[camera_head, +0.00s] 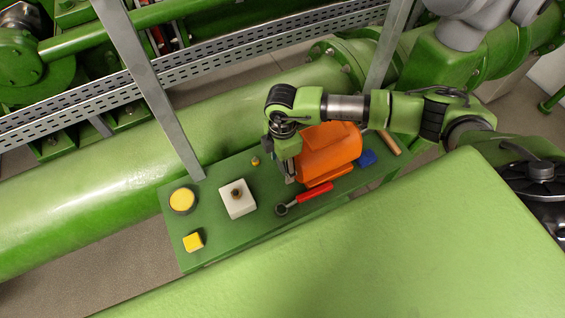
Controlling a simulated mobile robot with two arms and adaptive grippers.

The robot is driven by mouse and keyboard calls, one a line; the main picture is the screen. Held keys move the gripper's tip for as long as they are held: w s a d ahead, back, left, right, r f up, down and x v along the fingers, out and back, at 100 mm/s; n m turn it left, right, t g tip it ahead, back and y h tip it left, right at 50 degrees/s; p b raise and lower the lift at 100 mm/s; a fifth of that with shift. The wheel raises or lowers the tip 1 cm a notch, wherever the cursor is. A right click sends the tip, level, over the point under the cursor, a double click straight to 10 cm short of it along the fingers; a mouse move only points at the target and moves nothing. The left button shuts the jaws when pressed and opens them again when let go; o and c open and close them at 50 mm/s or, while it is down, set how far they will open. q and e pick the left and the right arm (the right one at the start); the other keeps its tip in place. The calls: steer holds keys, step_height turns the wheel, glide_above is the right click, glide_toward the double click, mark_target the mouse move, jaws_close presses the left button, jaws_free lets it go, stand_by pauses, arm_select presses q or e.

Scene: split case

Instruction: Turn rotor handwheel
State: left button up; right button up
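I cannot pick out a rotor handwheel for certain in the head view. My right gripper (290,178) points down over the green work surface (230,235), at the left end of the orange housing-like object (330,150). Its fingertips are small and partly hidden, so I cannot tell whether they are open or shut, or whether they touch the orange object. My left gripper is not in view.
The surface carries a yellow disc (182,200), a yellow cube (193,242), a white block (237,199) with a brass knob, a red-handled ratchet (315,192) and a blue object (367,158). A large green pipe (90,215) runs behind. Grey posts (150,85) rise nearby.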

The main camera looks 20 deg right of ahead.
steer(key=c, duration=0.7)
steer(key=shift+o, duration=0.2)
steer(key=g+b, duration=0.3)
steer(key=shift+w+a+f+g, duration=0.15)
steer(key=shift+w+g, duration=0.1)
steer(key=shift+g, duration=0.15)
steer(key=shift+g+b, duration=1)
steer(key=shift+b, duration=0.25)
steer(key=shift+g+b, duration=0.6)
steer(key=shift+b, duration=0.25)
steer(key=shift+r, duration=0.2)
steer(key=o, duration=1.1)
